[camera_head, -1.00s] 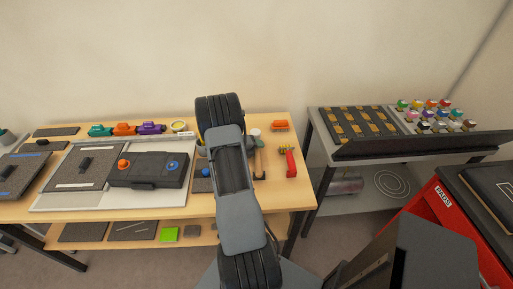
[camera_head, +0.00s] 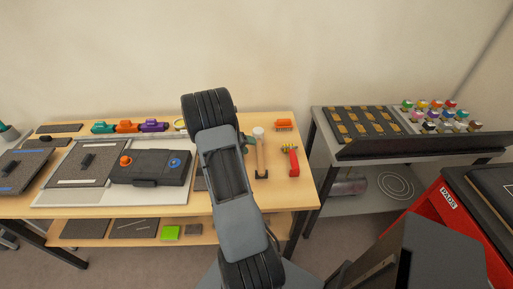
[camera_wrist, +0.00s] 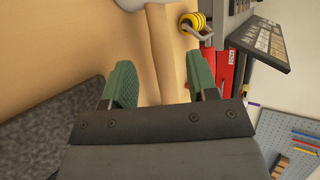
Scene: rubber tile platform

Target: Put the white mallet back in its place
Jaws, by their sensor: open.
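The white mallet (camera_head: 258,133) lies on the wooden bench just right of my arm in the head view. Its pale head is at the far end and its wooden handle points toward the near edge. The mallet's head is mostly out of the wrist view. I cannot tell which spot is the mallet's place.
A red tool with a yellow top (camera_head: 292,160) lies close right of the mallet, with an orange brush-like item (camera_head: 284,125) behind it. A dark case (camera_head: 150,167) and panels fill the bench's left. A second table (camera_head: 400,150) with small coloured jars stands right.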

